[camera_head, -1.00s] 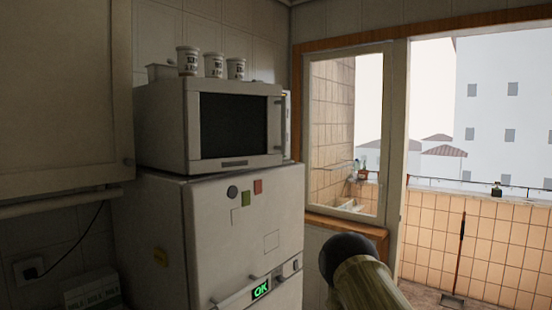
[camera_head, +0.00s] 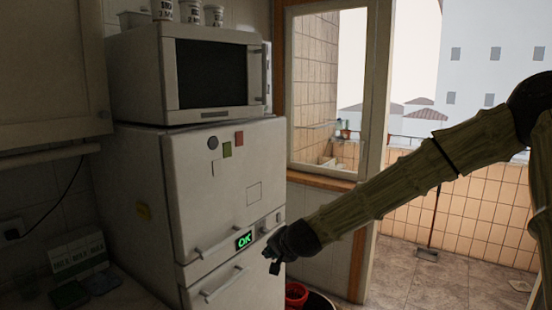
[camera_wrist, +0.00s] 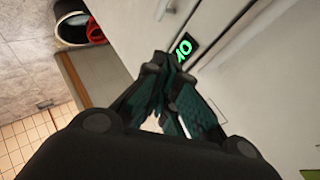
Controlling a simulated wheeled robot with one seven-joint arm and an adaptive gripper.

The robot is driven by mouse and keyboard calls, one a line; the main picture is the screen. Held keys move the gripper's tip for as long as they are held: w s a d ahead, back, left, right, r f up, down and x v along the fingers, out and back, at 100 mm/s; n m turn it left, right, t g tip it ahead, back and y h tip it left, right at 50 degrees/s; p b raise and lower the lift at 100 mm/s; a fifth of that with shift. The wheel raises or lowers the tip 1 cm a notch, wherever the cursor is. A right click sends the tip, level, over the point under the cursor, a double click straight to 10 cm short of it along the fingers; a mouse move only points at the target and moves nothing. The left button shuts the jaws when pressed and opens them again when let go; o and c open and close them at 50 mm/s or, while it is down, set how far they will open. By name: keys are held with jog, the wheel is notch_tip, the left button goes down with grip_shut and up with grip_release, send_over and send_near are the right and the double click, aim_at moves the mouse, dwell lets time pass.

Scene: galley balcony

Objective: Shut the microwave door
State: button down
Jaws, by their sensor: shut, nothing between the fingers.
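The white microwave (camera_head: 140,75) stands on top of the white fridge. Its door (camera_head: 211,75), with a dark window, faces the room. The door looks flush or nearly so with the front; I cannot tell whether a small gap is left. My gripper (camera_head: 274,263) is low in front of the fridge's right side, well below the microwave and apart from it. In the wrist view my gripper (camera_wrist: 160,68) has its fingers together with nothing between them, near the fridge front. The microwave is not visible in the wrist view.
Several cups (camera_head: 190,12) stand on the microwave. A cabinet (camera_head: 50,80) is at left. A red object in a dark container (camera_head: 297,295) is on the floor. An open balcony doorway is at right.

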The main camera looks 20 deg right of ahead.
jog(key=d+r+m+t+y+b, duration=0.1)
jog(key=d+r+m+t, duration=0.25)
jog(key=r, duration=1.65)
jog(key=d+r+m+t+y, duration=0.1)
jog(key=d+r+m+t, duration=0.3)
jog(key=r, duration=1.7)
jog(key=w+a+f+n+g+p, duration=0.1)
jog(key=w+a+n+p, duration=0.1)
jog(key=w, duration=1.1)
jog(key=shift+a+p, duration=0.15)
jog(key=shift+p, duration=0.4)
jog(key=shift+w+n+g, duration=0.1)
jog(key=shift+n+g, duration=0.15)
